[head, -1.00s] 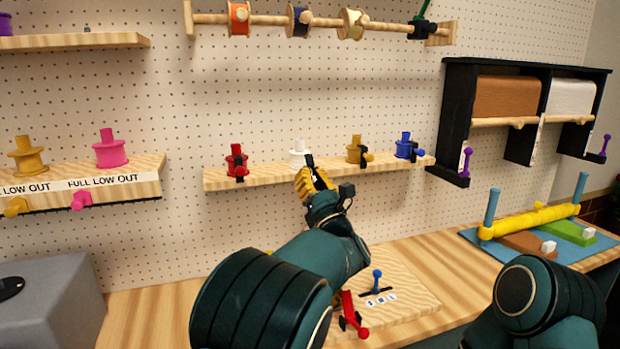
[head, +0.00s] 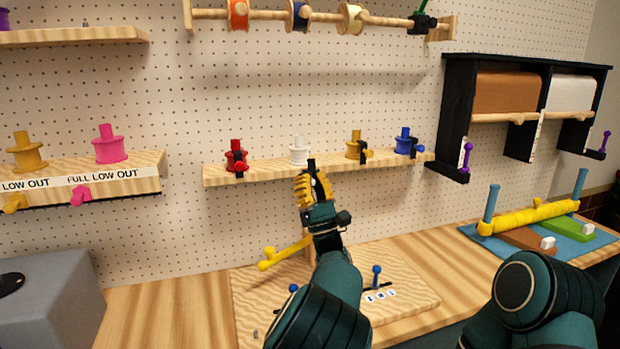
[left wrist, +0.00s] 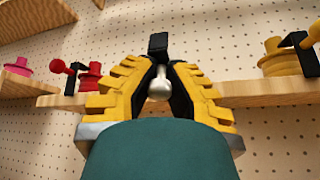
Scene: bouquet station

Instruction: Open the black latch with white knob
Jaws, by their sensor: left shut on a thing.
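The white spool (head: 299,152) stands on the middle wooden shelf. A black latch (head: 311,163) shows just right of it, at the tips of my left gripper (head: 314,186). In the left wrist view, the latch's black end (left wrist: 158,45) stands above a pale, shiny white knob (left wrist: 159,86). The yellow, ridged fingers of my left gripper (left wrist: 160,88) are closed around this knob from both sides. The white spool is hidden in the left wrist view, and the latch's mount on the shelf is mostly covered. My right gripper is out of view.
A red spool (head: 236,160) stands left on the same shelf (head: 268,170); yellow (head: 353,146) and blue (head: 403,142) spools with black latches stand right. My right arm fills the lower right.

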